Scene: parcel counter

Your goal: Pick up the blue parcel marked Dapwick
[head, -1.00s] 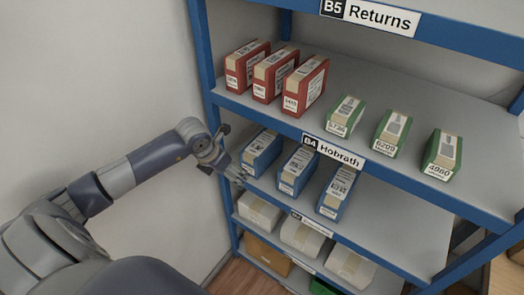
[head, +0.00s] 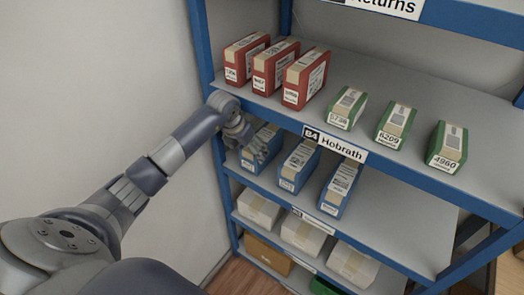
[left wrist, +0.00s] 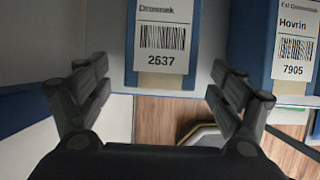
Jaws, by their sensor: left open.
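Three blue parcels stand in a row on the shelf below the Hobrath label: a left one (head: 266,137), a middle one (head: 298,166) and a right one (head: 341,188). My left gripper (head: 245,142) is open and empty at the left blue parcel, hiding part of it. In the left wrist view a blue parcel (left wrist: 163,80) with a white label, reading about "Dromoek" and 2637, lies between the open fingers. The neighbouring blue parcel (left wrist: 292,55) to its right reads Hovrin, 7905. I cannot read Dapwick on any parcel. My right gripper is not in view.
Red parcels (head: 304,80) and green parcels (head: 394,124) stand on the shelf above. White parcels (head: 302,232) sit on the shelf below. The blue shelf upright (head: 200,50) and the Hobrath shelf edge (head: 380,172) are close to my left arm.

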